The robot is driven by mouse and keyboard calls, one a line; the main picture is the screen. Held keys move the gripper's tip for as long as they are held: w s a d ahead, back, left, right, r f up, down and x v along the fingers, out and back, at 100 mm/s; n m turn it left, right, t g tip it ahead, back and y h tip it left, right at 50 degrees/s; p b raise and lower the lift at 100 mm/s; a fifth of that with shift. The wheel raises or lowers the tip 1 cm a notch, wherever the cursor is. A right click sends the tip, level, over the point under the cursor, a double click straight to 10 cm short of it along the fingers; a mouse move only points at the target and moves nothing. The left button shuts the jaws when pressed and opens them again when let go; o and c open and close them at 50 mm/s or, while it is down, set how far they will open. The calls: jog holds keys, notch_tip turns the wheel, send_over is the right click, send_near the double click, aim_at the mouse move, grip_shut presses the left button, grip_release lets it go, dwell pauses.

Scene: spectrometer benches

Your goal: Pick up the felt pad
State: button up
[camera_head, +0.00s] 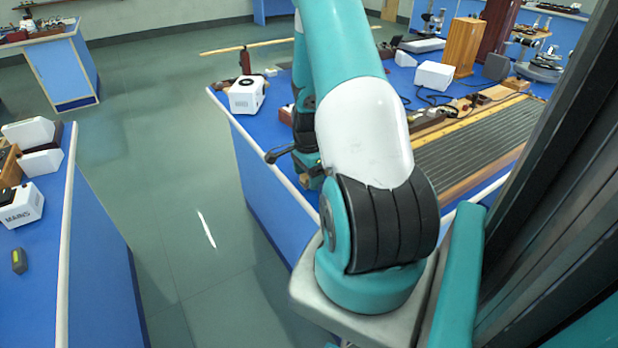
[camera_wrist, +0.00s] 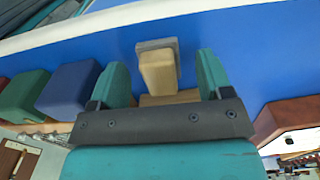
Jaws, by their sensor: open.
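A tan block with a grey layer at its far end (camera_wrist: 158,68), which looks like the felt pad, is on the blue bench top in the wrist view. My gripper (camera_wrist: 163,66) is open, with one teal finger on each side of the block and a visible gap to each. In the head view my arm hides most of the gripper, by the bench's near edge. A small tan piece (camera_head: 304,182) shows there, but I cannot tell if it is the same block.
In the wrist view a blue block (camera_wrist: 68,90) and a green block (camera_wrist: 22,96) stand left of my gripper. A red-brown wooden object (camera_wrist: 290,115) is at the right. In the head view a white box (camera_head: 246,95) stands at the bench's left corner; a ridged panel (camera_head: 470,145) lies right.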

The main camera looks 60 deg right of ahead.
jog(key=shift+f, duration=0.4)
jog(key=c, duration=1.1)
notch_tip(320, 180, up, 20)
jog(key=shift+r+b, duration=0.1)
jog(key=shift+b, duration=0.3)
